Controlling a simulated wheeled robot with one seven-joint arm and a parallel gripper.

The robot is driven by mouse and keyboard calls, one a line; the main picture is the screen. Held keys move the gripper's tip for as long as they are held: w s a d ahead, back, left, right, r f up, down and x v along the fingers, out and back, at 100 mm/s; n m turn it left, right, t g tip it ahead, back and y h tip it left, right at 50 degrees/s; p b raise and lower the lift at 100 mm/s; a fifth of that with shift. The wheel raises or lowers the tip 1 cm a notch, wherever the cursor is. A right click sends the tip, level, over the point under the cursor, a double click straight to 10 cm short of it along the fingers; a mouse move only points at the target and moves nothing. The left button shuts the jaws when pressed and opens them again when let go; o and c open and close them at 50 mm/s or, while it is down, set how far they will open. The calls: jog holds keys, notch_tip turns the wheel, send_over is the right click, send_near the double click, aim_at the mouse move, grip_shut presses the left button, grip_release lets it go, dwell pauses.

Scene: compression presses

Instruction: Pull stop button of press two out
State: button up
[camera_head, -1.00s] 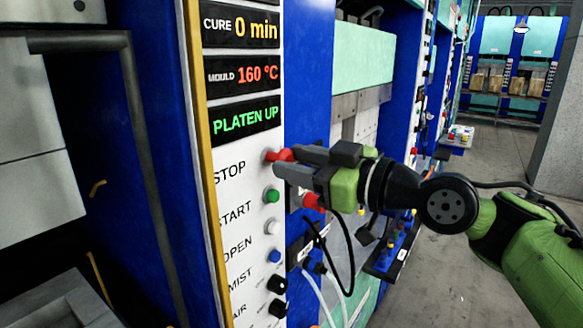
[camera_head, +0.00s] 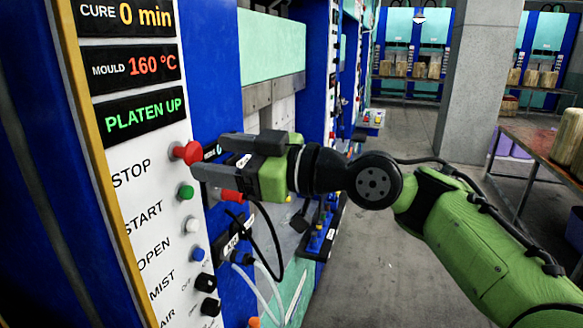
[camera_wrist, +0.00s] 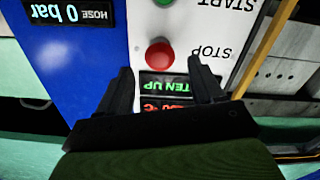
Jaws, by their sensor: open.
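The stop button (camera_head: 187,153) is a red round knob beside the word STOP on the white panel (camera_head: 140,215). In the wrist view the red knob (camera_wrist: 160,54) shows upside down relative to its label, centred between the fingers and just beyond their tips. My gripper (camera_head: 207,158) is open at the panel's right edge, its fingertips close to the knob and on either side of it. The wrist view shows my gripper (camera_wrist: 160,68) with nothing between its fingers. I cannot tell whether the fingers touch the knob or how far out it stands.
A green button (camera_head: 186,192), a white button (camera_head: 191,226) and a blue button (camera_head: 198,254) sit below it, with black knobs lower. The display (camera_head: 135,116) reads PLATEN UP. Another red part (camera_head: 231,195) and a black cable show below the gripper. Open floor (camera_head: 400,240) lies to the right.

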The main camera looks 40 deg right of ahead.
jog(key=v, duration=1.3)
jog(key=shift+s+b, duration=0.25)
jog(key=shift+b, duration=0.15)
jog(key=shift+d, duration=0.15)
jog(key=s+a+f+m+g+h, duration=0.1)
jog(key=a+f+m+g+h, duration=0.2)
jog(key=a+f, duration=0.4)
jog(key=s+a+f+m+g+h, duration=0.25)
jog(key=a+f, duration=0.25)
jog(key=f, duration=0.5)
jog(key=s+d+f+m+g+h, duration=0.1)
jog(key=s+f+m+g+h, duration=0.2)
jog(key=f, duration=0.8)
jog(key=shift+s+f+m+h, duration=0.35)
jog(key=shift+s+m+h, duration=0.45)
jog(key=shift+h, duration=0.25)
jog(key=shift+w+d+g, duration=0.1)
jog(key=shift+w+g, duration=0.05)
jog(key=shift+g, duration=0.1)
